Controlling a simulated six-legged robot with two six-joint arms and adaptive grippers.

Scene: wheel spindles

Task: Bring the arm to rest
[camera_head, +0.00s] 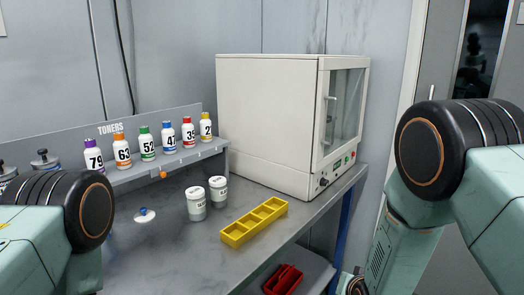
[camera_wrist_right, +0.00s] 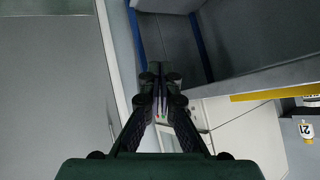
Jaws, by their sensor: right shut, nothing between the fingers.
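My right arm (camera_head: 415,205) comes in at the right of the head view and hangs down in front of the table's right end. My right gripper (camera_wrist_right: 160,72) shows in the right wrist view, with its two fingers shut together and nothing between them. It touches nothing that I can make out. My left arm (camera_head: 50,225) fills the lower left corner of the head view; its gripper is out of the picture.
A grey table (camera_head: 185,250) holds a white cabinet (camera_head: 265,115), a yellow tray (camera_head: 255,222), two white jars (camera_head: 218,191) and a rack of numbered toner bottles (camera_head: 122,151). A red bin (camera_head: 284,280) sits lower. A door (camera_head: 420,60) stands behind my right arm.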

